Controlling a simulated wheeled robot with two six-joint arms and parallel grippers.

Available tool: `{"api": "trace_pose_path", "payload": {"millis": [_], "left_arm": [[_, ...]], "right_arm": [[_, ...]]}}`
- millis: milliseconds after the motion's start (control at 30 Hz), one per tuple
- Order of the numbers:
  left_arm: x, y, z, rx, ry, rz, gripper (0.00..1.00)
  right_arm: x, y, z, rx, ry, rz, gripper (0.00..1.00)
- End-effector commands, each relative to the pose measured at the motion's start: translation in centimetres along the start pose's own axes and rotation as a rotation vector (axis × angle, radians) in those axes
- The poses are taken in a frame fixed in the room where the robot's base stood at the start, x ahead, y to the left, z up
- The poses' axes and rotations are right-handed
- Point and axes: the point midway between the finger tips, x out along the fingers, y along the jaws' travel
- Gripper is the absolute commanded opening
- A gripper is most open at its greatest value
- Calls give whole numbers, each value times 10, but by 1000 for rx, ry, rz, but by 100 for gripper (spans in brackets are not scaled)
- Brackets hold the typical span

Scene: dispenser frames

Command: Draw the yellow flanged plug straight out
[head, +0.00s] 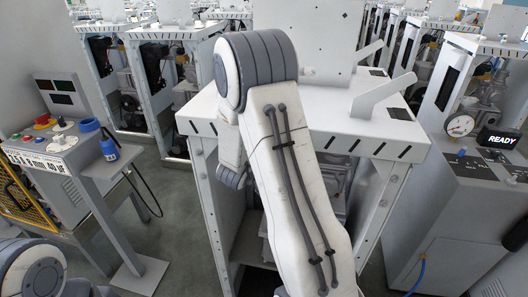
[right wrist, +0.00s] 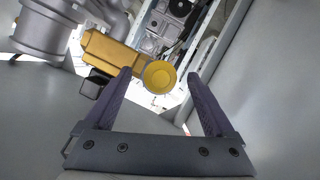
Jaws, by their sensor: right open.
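In the right wrist view a yellow round flanged plug (right wrist: 159,77) faces the camera, lying between the tips of my right gripper (right wrist: 159,76). The two dark fingers are spread apart with a gap on each side of the plug, wider on the right. I see no contact. In the head view my right arm reaches across the middle into the white dispenser frame, hiding the plug and my right gripper. My left gripper is not in view; only part of an arm shows at the lower left.
A yellow-orange block (right wrist: 108,50) sits just left of the plug, with a grey cylindrical part (right wrist: 45,30) beyond. Grey panels flank the gripper. In the head view the white frame's top (head: 340,118) has upright brackets. A control stand (head: 60,145) is left, a gauge cabinet (head: 470,160) right.

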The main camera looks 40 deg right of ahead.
Motion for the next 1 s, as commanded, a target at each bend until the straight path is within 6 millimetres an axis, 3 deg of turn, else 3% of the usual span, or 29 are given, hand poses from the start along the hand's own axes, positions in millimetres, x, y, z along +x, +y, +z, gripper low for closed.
{"api": "trace_pose_path", "payload": {"millis": [200,233,433,467,500,533,867,1000], "left_arm": [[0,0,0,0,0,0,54],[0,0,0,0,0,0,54],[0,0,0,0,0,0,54],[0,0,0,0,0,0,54],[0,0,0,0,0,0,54],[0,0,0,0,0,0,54],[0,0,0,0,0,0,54],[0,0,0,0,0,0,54]], "right_arm": [[0,-1,-1,0,1,-2,89],[0,-1,-1,0,1,-2,85],[0,-1,-1,0,1,-2,9],[0,-1,-1,0,1,-2,7],[0,-1,-1,0,1,-2,75],[0,-1,-1,0,1,-2,86],[-1,-1,-1,0,2,-2,89],[-10,-2,-2,0,4,-4,89]]}}
